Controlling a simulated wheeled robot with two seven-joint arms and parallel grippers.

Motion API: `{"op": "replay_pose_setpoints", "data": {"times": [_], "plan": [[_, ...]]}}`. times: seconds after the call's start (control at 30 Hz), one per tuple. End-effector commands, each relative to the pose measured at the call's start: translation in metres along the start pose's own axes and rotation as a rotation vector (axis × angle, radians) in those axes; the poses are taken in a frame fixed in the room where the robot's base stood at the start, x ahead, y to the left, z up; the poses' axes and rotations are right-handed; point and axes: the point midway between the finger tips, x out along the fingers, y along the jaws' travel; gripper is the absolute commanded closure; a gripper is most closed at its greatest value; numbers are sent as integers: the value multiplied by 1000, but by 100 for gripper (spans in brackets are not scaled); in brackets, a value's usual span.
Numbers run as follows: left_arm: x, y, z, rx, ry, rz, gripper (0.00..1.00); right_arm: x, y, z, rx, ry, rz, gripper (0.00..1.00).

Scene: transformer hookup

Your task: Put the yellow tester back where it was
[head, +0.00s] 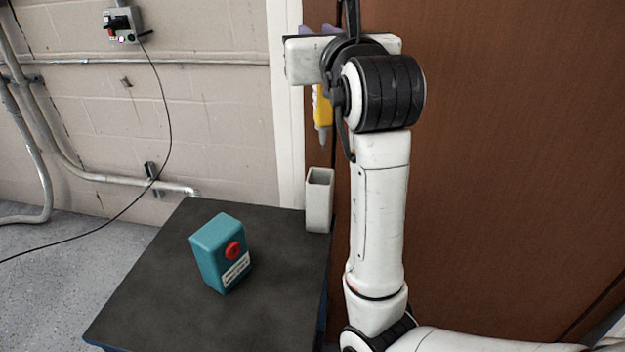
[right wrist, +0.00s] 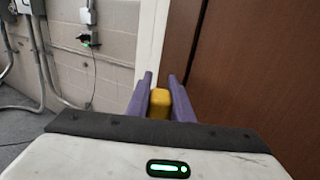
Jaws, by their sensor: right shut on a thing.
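The yellow tester (head: 322,108) hangs upright with its narrow grey tip pointing down, partly hidden behind my right arm in the head view. In the right wrist view its yellow top (right wrist: 160,103) sits between the two purple fingers of my right gripper (right wrist: 163,98), which is shut on it. In the head view the tester is above a light grey open-topped holder (head: 319,202) at the back right corner of the dark table. The tip is apart from the holder's opening. My left gripper is in neither view.
A teal box with a red round button and a white label (head: 221,253) stands on the dark table (head: 160,270). A grey wall box (head: 124,24) has a black cable hanging from it. A brown door (head: 510,150) is close behind my right arm.

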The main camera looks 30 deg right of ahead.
Motion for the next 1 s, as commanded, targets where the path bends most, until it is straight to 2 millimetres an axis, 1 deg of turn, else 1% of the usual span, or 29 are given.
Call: {"op": "replay_pose_setpoints", "data": {"times": [0.07,0.2,0.23,0.3,0.47,0.63,0.73,1.0], "plan": [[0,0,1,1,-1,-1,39,-2,3,-7,9,9,10,100],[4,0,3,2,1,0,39,-3,4,-36,10,14,11,100],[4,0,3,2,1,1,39,-3,4,-41,9,13,11,100],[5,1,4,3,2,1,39,-3,4,-50,10,11,11,100],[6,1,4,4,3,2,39,-3,4,-64,10,9,11,100],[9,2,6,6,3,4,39,-4,5,-91,10,11,11,100],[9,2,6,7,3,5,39,-4,5,-98,10,8,11,100],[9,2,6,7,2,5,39,-4,5,-98,11,5,11,100]]}}
